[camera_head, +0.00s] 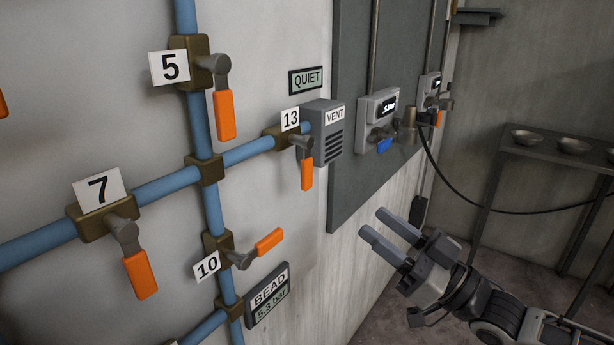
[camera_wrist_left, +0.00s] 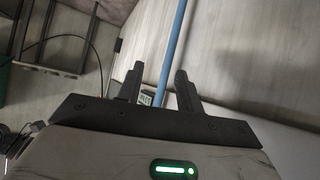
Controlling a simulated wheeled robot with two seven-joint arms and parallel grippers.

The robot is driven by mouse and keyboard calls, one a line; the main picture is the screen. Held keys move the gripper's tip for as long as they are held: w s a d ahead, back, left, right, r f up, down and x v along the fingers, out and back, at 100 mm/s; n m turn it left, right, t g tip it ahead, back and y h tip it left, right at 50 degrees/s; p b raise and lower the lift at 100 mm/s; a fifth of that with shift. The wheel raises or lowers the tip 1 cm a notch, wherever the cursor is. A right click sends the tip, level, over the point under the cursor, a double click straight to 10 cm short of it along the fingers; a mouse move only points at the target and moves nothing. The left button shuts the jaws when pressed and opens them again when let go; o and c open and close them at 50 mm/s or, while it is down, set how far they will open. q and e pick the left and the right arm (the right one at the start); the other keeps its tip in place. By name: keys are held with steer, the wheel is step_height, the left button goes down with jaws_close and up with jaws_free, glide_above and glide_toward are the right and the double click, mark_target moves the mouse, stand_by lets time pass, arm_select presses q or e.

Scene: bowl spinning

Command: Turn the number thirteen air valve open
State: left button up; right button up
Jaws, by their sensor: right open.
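The number 13 valve (camera_head: 302,142) is on the wall, on a blue pipe beside the grey VENT box. Its orange handle (camera_head: 307,174) hangs straight down, across the line of the pipe. My right gripper (camera_head: 373,223) is open and empty, to the right of and below the valve, apart from it. My left gripper is out of the head view. In the left wrist view the left gripper (camera_wrist_left: 159,72) has its fingers apart, with nothing clearly held between them. Valve 13 cannot be made out in that view.
Other orange-handled valves 5 (camera_head: 225,115), 7 (camera_head: 140,274) and 10 (camera_head: 269,242) sit on the blue pipes. The VENT box (camera_head: 325,140) adjoins valve 13. A grey panel (camera_head: 350,170) carries meters and a hanging black cable (camera_head: 470,200). A table with bowls (camera_head: 540,148) stands right.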

mark_target(310, 174)
steer(key=p+x, duration=0.3)
steer(key=x, duration=1.2)
steer(key=shift+w+a+r, duration=0.1)
steer(key=shift+a, duration=0.05)
jaws_close()
